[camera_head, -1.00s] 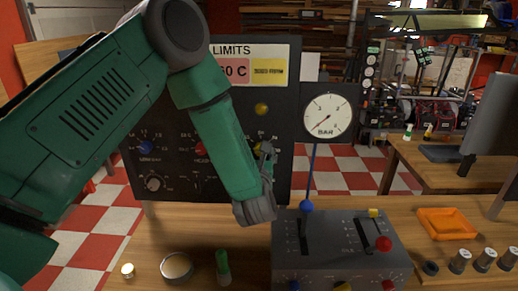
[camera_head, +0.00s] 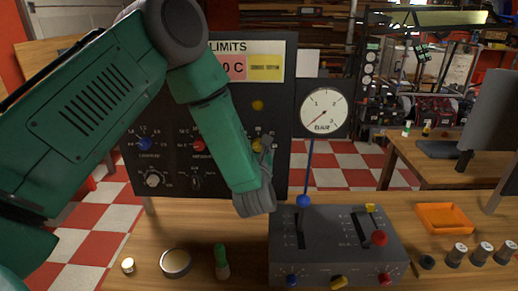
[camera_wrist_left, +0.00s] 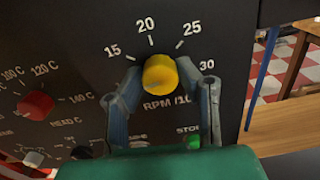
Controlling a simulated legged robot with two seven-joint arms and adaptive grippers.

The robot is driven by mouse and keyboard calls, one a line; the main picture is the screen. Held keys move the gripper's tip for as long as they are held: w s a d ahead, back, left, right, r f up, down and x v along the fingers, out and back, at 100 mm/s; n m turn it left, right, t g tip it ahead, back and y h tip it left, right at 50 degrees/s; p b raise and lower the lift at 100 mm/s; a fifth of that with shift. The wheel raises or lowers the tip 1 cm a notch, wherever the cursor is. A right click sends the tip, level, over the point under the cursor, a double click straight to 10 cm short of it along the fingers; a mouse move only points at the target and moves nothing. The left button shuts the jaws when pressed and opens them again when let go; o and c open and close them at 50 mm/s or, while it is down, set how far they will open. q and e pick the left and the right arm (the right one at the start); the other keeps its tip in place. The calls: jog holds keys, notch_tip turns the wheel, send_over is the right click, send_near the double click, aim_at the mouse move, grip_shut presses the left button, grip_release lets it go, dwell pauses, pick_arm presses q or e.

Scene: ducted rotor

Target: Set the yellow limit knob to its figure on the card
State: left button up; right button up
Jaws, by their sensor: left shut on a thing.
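The yellow limit knob (camera_wrist_left: 160,75) is on the dark panel, with figures 15, 20, 25 and 30 around it in the left wrist view. Its label below starts with RPM. My left gripper (camera_wrist_left: 163,92) has one finger on each side of the knob and is shut on it. In the head view the left gripper (camera_head: 262,160) reaches the panel and partly covers the knob (camera_head: 257,145). The card (camera_head: 250,66) sits at the top of the panel, headed LIMITS. A pink field ending in 0 C shows; the yellow field's figure is too small to read. My right gripper is not seen.
A red knob (camera_wrist_left: 35,105) and a green button (camera_wrist_left: 193,140) are near the gripper. A grey lever box (camera_head: 335,255), a gauge (camera_head: 323,110), an orange tray (camera_head: 445,218) and a green-handled tool (camera_head: 221,262) are on or above the wooden bench.

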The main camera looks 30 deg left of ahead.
pick_arm(q)
jog(key=m+b, duration=0.2)
jog(key=m, duration=0.1)
jog(key=shift+f, duration=0.1)
jog(key=m+b, duration=0.2)
jog(key=m, duration=0.3)
jog(key=m+b, duration=0.1)
jog(key=m, duration=0.3)
jog(key=shift+m+b, duration=0.3)
jog(key=m, duration=0.4)
jog(key=shift+m, duration=0.3)
jog(key=m, duration=0.5)
jog(key=m+p, duration=0.1)
jog(key=m, duration=0.5)
jog(key=shift+d, duration=0.1)
jog(key=m+p, duration=0.2)
jog(key=m, duration=0.4)
jog(key=shift+f, duration=0.1)
jog(key=m, duration=0.5)
jog(key=shift+f+p, duration=0.1)
jog(key=shift+p, duration=0.25)
jog(key=shift+m, duration=0.3)
